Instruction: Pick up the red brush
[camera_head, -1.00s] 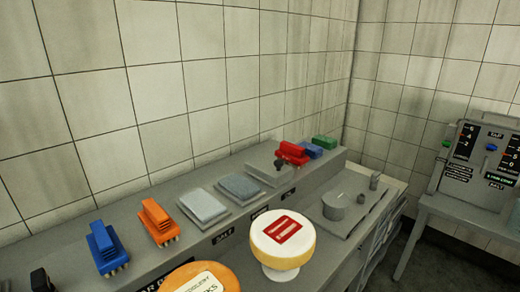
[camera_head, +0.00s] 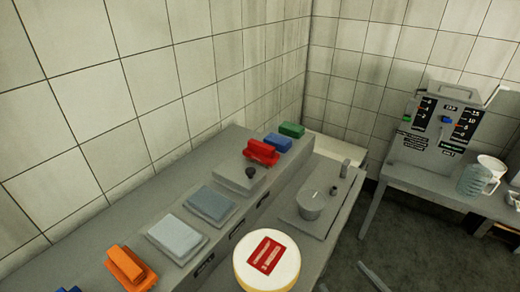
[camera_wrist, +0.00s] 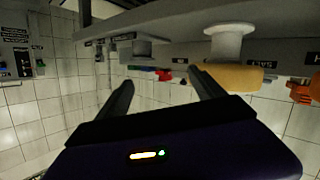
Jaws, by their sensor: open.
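The red brush (camera_head: 262,152) sits on the raised back shelf of the counter, beside a grey block with a dark knob. A small red shape in the wrist view (camera_wrist: 164,76) appears to be the same brush, seen upside down and some way off. My gripper (camera_wrist: 163,85) is open in the wrist view, with its two dark fingers apart and nothing between them. It is not in the head view. The gripper is clear of the brush.
A blue brush (camera_head: 278,143) and a green brush (camera_head: 292,130) stand just behind the red one. Grey-blue pads (camera_head: 211,203) and an orange brush (camera_head: 130,268) lie nearer. A cheese wheel (camera_head: 285,265) stands in front of the shelf.

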